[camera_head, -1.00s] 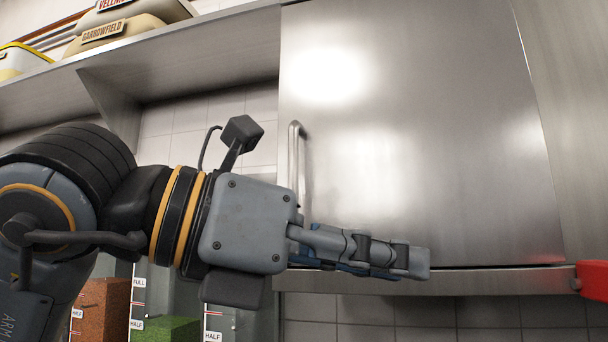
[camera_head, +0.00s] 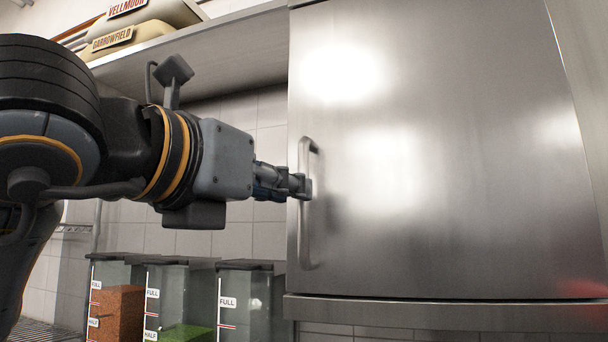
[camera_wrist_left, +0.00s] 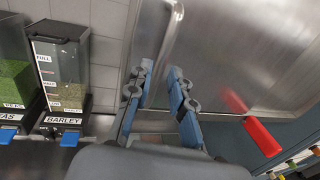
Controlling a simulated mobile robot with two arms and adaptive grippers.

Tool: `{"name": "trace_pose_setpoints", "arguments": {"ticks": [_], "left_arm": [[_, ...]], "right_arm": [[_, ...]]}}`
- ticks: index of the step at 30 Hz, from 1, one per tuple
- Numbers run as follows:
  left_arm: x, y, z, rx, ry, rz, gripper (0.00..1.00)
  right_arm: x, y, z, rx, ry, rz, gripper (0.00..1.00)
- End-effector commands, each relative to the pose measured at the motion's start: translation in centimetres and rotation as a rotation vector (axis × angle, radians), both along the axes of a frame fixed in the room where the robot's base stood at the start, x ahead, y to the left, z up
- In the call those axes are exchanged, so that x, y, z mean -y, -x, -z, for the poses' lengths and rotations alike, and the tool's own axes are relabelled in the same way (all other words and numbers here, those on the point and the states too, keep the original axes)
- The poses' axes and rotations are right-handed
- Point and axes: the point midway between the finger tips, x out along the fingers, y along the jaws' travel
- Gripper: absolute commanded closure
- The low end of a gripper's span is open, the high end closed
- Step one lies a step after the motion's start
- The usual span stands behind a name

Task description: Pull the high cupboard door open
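The high cupboard door (camera_head: 450,150) is a large brushed-steel panel. It looks closed. Its upright bar handle (camera_head: 306,240) is near the door's left edge. My left gripper (camera_head: 302,187) comes in from the left, its fingertips at the middle of the handle and hiding part of it. In the left wrist view the two fingers (camera_wrist_left: 158,80) are spread apart. The handle (camera_wrist_left: 172,35) runs just beyond and between the fingertips there. I cannot tell whether they touch it. My right gripper is in neither current view.
Clear dispensers (camera_head: 180,295) with dark lids stand below left of the cupboard. A shelf (camera_head: 210,50) with labelled sacks (camera_head: 140,35) is at upper left. A steel ledge (camera_head: 450,311) runs under the door. A red bar (camera_wrist_left: 262,136) shows at right in the wrist view.

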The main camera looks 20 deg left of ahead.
Motion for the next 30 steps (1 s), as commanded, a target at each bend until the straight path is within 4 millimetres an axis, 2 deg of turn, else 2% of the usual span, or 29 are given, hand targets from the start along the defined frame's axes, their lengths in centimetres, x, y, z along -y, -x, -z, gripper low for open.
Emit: {"name": "trace_pose_setpoints", "arguments": {"ticks": [1, 3, 9, 20, 23, 30], "left_arm": [[0.2, -1.1, -0.3, -0.004, -0.001, 0.000, 0.79], [0.5, -2.2, -0.3, -0.004, -0.002, 0.001, 0.79], [1.0, -4.2, -0.1, -0.001, 0.000, 0.000, 0.79], [1.1, -4.6, 0.0, 0.000, 0.000, 0.001, 0.79], [1.1, -4.6, 0.0, 0.000, 0.000, 0.001, 1.00], [1.1, -4.5, 0.0, 0.000, 0.000, 0.001, 1.00]], "right_arm": [[0.0, 0.0, -0.9, -0.001, 0.000, 0.000, 0.53], [0.0, 0.0, -1.4, -0.001, 0.000, 0.000, 0.53], [0.0, 0.0, -2.1, -0.001, 0.000, 0.000, 0.53], [0.0, 0.0, -2.1, -0.001, 0.000, 0.000, 0.53], [0.0, 0.0, -2.1, 0.000, 0.000, 0.000, 0.53], [-0.1, 0.0, -2.1, 0.000, -0.001, 0.000, 0.53]]}}
